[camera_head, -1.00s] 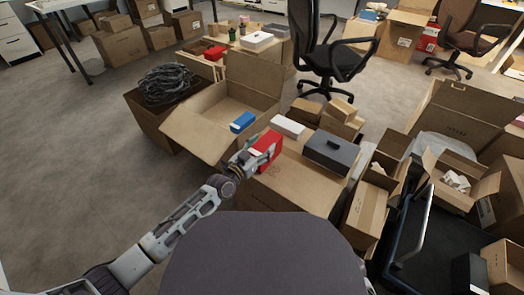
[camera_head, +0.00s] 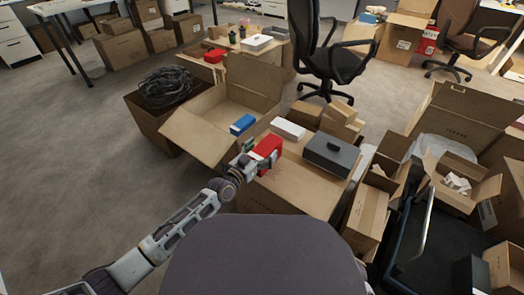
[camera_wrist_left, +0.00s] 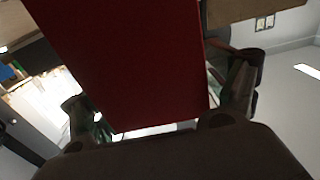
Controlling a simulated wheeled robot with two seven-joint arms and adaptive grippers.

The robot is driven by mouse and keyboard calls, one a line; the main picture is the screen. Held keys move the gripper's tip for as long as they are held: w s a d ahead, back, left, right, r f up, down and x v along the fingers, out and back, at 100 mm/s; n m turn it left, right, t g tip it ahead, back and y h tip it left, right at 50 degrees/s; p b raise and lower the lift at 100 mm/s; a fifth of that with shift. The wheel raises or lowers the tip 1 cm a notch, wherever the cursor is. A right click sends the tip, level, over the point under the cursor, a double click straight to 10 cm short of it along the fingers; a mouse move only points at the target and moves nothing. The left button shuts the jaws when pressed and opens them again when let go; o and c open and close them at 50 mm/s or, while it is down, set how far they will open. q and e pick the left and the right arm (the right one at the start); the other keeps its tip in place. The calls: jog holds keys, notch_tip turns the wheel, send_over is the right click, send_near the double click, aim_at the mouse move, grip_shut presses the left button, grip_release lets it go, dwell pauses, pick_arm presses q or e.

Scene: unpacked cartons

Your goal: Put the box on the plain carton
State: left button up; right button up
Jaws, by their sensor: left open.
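A red box (camera_head: 267,148) stands on the near left part of the top of a brown carton (camera_head: 290,192), which I take to be the plain carton. My left gripper (camera_head: 246,161) is at the box's near left side, open. In the left wrist view the red box (camera_wrist_left: 130,60) fills the middle, between the spread fingers of the left gripper (camera_wrist_left: 165,115). The box's underside is hidden, so its contact with the carton is not fully visible. My right gripper does not show.
A dark grey box (camera_head: 332,152) and a white box (camera_head: 288,128) share the carton top. A blue box (camera_head: 242,124) is at the edge of an open carton (camera_head: 195,135) at the left. Smaller cartons (camera_head: 340,120) stand behind. A trolley is at the right.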

pick_arm(q)
jog(key=shift+r, duration=0.1)
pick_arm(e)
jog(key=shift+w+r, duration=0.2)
pick_arm(q)
jog(key=p+v, duration=0.3)
jog(key=v, duration=0.7)
jog(key=shift+s+a+p, duration=0.2)
jog(key=shift+s+p, duration=0.1)
jog(key=shift+p, duration=0.05)
jog(key=shift+s+a, duration=0.35)
jog(key=shift+s, duration=0.15)
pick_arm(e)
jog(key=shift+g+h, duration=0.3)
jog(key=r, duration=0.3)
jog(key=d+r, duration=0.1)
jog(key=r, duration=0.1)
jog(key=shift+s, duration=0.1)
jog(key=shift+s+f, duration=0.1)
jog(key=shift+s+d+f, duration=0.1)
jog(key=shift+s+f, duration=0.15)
